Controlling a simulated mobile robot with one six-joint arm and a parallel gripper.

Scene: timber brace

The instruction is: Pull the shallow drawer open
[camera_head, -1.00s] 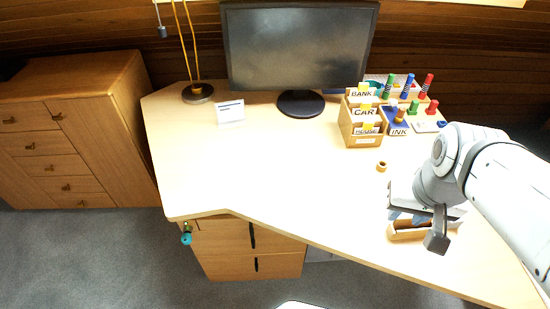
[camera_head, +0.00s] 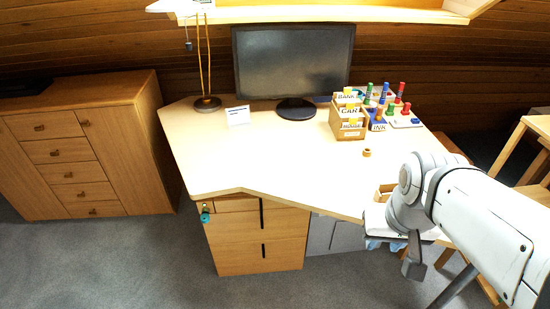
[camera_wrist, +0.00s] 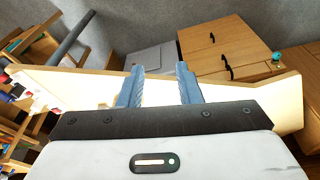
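A wooden drawer unit (camera_head: 230,262) stands under the left part of the desk, with dark handles (camera_head: 263,250) on its front. Its topmost front, a shallow drawer (camera_head: 236,204), sits just under the desktop and looks shut. A teal knob-like item (camera_head: 205,217) hangs at its left corner. The unit also shows in the wrist view (camera_wrist: 205,45), at the upper right beyond the desk edge. My gripper (camera_wrist: 160,85) is open and empty, its two blue-grey fingers apart. In the head view it is mostly hidden behind my wrist, right of the unit and near the desk's front edge.
The desktop (camera_head: 270,165) is mostly clear, with a monitor (camera_head: 292,60), lamp (camera_head: 207,103), labelled card box (camera_head: 349,128) and wooden ring (camera_head: 367,153). A small wooden tray (camera_head: 384,191) lies near my arm. Grey floor is free before the drawer unit.

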